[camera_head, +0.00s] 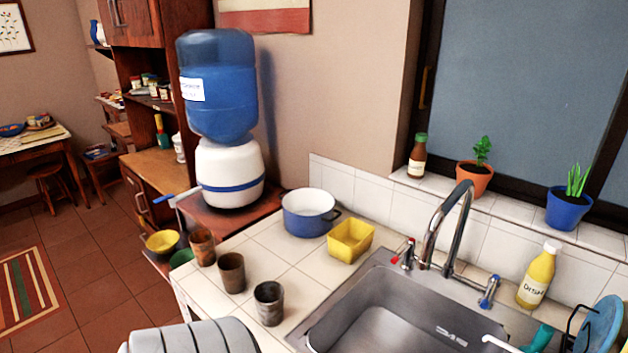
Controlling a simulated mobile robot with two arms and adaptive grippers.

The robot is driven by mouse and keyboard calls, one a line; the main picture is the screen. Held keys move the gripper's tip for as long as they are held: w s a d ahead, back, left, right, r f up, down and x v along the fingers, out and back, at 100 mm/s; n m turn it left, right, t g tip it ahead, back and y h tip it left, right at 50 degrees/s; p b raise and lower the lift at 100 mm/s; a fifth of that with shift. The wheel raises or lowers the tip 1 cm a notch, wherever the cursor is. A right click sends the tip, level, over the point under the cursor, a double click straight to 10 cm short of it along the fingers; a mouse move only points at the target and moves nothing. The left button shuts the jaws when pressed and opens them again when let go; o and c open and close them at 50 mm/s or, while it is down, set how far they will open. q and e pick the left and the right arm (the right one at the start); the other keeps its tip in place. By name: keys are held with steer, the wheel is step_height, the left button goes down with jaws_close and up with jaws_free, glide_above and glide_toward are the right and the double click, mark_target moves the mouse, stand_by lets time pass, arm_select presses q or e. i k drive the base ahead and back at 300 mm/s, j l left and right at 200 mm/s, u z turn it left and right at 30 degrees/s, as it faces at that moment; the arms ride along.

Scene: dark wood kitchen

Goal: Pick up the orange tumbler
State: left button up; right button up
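Three tumblers stand upright in a slanting row on the left part of the white tiled counter (285,258). The farthest one, orange-brown with darker patches, is the orange tumbler (203,250), near the counter's left edge. A darker brown tumbler (232,275) stands nearer, and a grey-brown tumbler (269,306) is nearest. They stand apart from one another. Neither of my grippers is in view.
A blue-and-white pot (309,222) and yellow square container (351,241) stand behind the tumblers. The sink (395,320) is to their right. A water dispenser (229,175) stands behind left. A grey ribbed object (190,338) is at the front edge.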

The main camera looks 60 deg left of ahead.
mark_target(202, 242)
steer(key=u, duration=2.65)
